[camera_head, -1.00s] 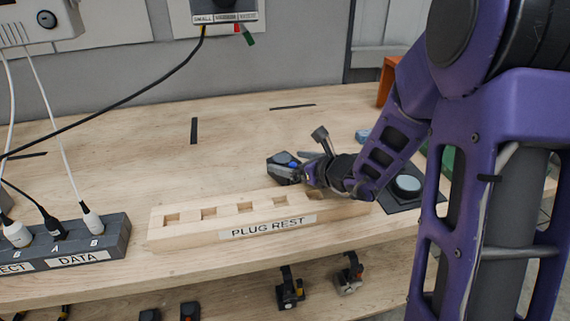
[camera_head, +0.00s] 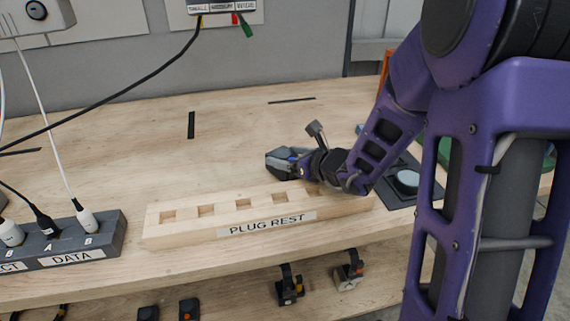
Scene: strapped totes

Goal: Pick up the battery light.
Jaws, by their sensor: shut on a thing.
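A small dark block (camera_head: 276,162), which I take to be the battery light, is on the workbench (camera_head: 120,130) behind the wooden plug rest (camera_head: 190,231). My gripper (camera_head: 290,164) reaches it from the right, low over the bench, and is shut on it. The fingers and wrist cover much of the block, including its blue part. I cannot tell whether the block is clear of the bench.
The plug rest, with square holes, stands close in front of my gripper. A dark panel with a round pale disc (camera_head: 407,179) lies to the right. A grey socket block (camera_head: 110,237) with plugs is at the left. Bench space behind the gripper is clear.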

